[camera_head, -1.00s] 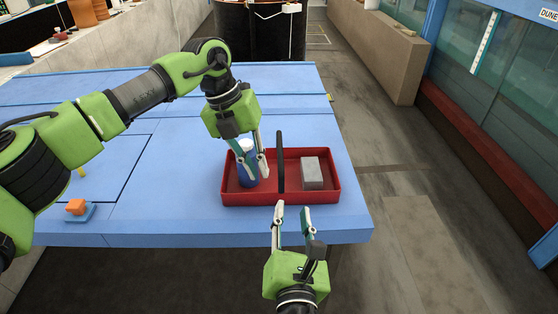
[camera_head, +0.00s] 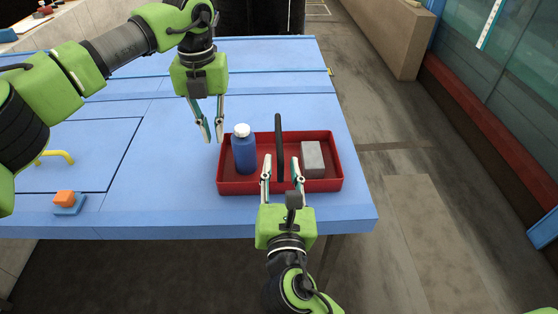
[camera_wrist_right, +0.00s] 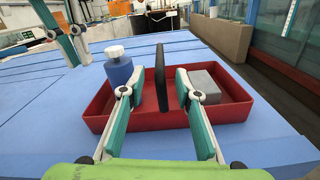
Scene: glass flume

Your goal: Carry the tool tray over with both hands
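The red tool tray (camera_head: 232,187) sits on the blue table near its front right edge, with a black upright handle (camera_head: 279,150) across its middle. A blue bottle with a white cap (camera_head: 244,155) stands in its left part and a grey block (camera_head: 312,160) lies in its right part. My right gripper (camera_head: 281,172) is open at the tray's near side, its fingers on either side of the handle in the picture; the right wrist view shows the same (camera_wrist_right: 158,82). My left gripper (camera_head: 213,132) is open and empty, above the table left of the bottle.
An orange block on a blue base (camera_head: 66,201) sits at the table's front left. A yellow handle (camera_head: 56,157) stands on a panel behind it. The table behind the tray is clear. A grey floor aisle (camera_head: 400,200) runs along the right.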

